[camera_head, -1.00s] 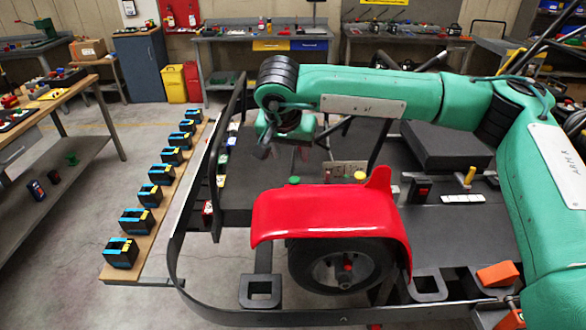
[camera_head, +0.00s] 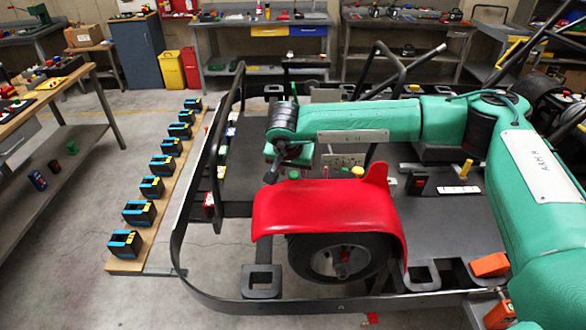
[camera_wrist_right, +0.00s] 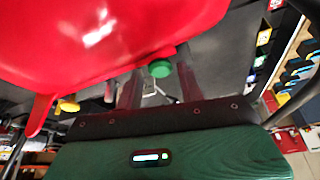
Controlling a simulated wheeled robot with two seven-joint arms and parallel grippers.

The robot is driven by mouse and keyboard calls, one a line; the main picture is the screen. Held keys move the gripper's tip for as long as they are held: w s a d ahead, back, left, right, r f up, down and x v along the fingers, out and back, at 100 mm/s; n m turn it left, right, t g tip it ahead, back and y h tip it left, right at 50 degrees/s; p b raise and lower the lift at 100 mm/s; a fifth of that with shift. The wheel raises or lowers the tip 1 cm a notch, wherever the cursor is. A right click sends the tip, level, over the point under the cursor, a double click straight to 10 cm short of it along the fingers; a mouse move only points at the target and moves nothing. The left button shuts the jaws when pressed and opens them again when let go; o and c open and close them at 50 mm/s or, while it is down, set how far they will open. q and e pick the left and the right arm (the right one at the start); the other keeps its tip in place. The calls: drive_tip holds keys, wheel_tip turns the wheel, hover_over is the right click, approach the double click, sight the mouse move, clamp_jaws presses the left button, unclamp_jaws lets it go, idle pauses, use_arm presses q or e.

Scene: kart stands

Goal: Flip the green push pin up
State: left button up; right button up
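The green push pin (camera_head: 293,174) stands just behind the red fender (camera_head: 325,209) of the kart in the head view. It also shows in the right wrist view (camera_wrist_right: 159,68), beside the fender's edge. My right gripper (camera_head: 277,172) hangs close to the pin, above the far left part of the fender. In the wrist view its two fingers (camera_wrist_right: 160,88) are blurred and apart, with the pin seen between and beyond them; I cannot tell whether they touch it. A yellow push pin (camera_head: 358,171) stands to the right of the green one. My left gripper is out of view.
The red fender covers the wheel (camera_head: 340,257) in front of the pin. The black side bumper (camera_head: 178,245) curves around the left. A board (camera_head: 126,263) with several black and blue blocks lies on the floor. The dark kart floor left of the gripper is fairly clear.

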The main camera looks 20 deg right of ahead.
clamp_jaws()
drive_tip(key=shift+r, duration=0.1)
drive_tip(key=shift+r+b, duration=0.55)
drive_tip(key=shift+b, duration=0.25)
drive_tip(key=shift+w+r, duration=0.1)
drive_tip(key=shift+r, duration=0.1)
drive_tip(key=shift+o, duration=1.8)
unclamp_jaws()
